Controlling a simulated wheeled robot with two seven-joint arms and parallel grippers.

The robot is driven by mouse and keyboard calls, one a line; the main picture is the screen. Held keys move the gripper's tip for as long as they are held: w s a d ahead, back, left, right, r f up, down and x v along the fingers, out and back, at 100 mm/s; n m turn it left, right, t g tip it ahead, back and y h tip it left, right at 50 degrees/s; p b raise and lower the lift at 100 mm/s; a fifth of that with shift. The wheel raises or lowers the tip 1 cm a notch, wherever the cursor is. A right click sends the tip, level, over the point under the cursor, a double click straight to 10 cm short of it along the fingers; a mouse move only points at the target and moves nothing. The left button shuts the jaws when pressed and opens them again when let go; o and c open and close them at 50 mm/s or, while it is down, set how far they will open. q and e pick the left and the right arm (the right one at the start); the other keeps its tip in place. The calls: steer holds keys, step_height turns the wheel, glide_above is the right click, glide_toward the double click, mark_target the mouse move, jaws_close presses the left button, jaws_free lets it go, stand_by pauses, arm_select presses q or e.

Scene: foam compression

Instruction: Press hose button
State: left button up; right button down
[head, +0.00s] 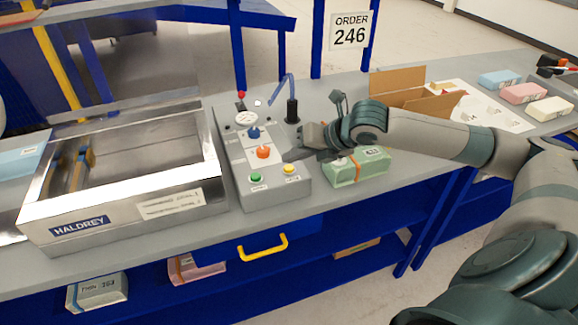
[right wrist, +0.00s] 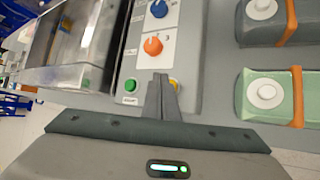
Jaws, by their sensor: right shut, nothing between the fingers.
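The grey control panel (head: 277,195) stands right of the metal press box. It bears a green button (head: 256,178), a yellow button (head: 289,170), an orange knob (head: 263,152) and a blue knob (head: 253,133). Labels under the buttons are too small to read surely. My right gripper (head: 288,156) is shut and empty, with its tips over the panel's right side, close to the yellow button. In the right wrist view its fingers (right wrist: 161,80) partly cover the yellow button (right wrist: 174,84); contact cannot be told. The green button (right wrist: 130,85) shows left of them. My left gripper is not in view.
The metal press box (head: 125,215) marked HALDREY stands at left. A green strapped block (head: 345,178) lies right of the panel, under my right arm. A black post (head: 292,110) with a blue hose stands behind. An open cardboard box (head: 397,82) and coloured blocks lie farther right.

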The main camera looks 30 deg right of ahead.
mark_target(293, 170)
steer(key=shift+f, duration=0.8)
stand_by(0.9)
steer(key=shift+r, duration=0.1)
steer(key=shift+r+p, duration=0.7)
steer(key=shift+p, duration=0.55)
steer(key=shift+r, duration=0.1)
step_height(293, 170, up, 6)
steer(key=p, duration=0.7)
stand_by(1.0)
